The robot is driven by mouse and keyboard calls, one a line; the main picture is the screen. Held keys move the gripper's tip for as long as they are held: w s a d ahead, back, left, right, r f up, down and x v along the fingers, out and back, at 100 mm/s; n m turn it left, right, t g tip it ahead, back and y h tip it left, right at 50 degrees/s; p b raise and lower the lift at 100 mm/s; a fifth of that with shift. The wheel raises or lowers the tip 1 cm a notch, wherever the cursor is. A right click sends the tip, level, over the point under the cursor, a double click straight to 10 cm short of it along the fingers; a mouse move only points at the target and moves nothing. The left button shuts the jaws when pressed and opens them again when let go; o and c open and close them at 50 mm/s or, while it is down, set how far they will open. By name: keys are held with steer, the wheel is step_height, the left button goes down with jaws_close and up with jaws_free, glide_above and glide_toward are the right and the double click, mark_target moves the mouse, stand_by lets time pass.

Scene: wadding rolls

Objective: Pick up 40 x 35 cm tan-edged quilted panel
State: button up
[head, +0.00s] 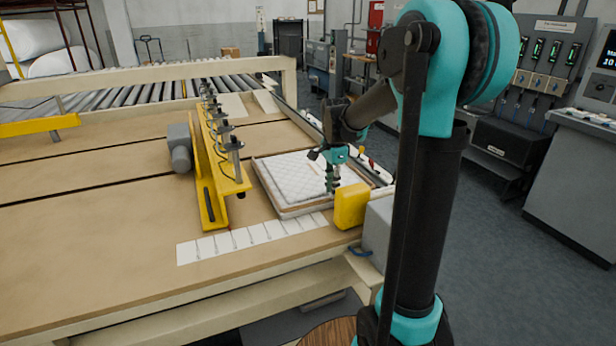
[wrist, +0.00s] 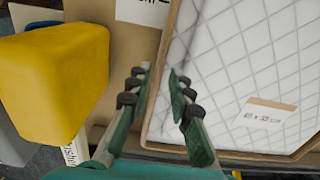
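The quilted panel (head: 288,178) is white with a diamond stitch pattern and a tan edge. It lies flat on the table, on top of what looks like a low stack or tray. In the wrist view the panel (wrist: 225,65) fills the right side, with a small paper label (wrist: 265,115) near its lower edge. My gripper (head: 333,186) is over the panel's right side in the head view. In the wrist view my gripper (wrist: 160,78) is open, its fingertips on either side of the tan edge in the picture. I cannot tell whether they touch it.
A yellow block (head: 351,206) stands close to my gripper and also shows in the wrist view (wrist: 52,75). A yellow beam (head: 208,165) with clamps stands left of the panel. A white marked strip (head: 250,238) lies in front.

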steer(key=shift+f, duration=1.15)
jaws_close()
steer(key=shift+r, duration=0.2)
step_height(320, 180, up, 20)
steer(key=shift+f, duration=0.15)
stand_by(0.4)
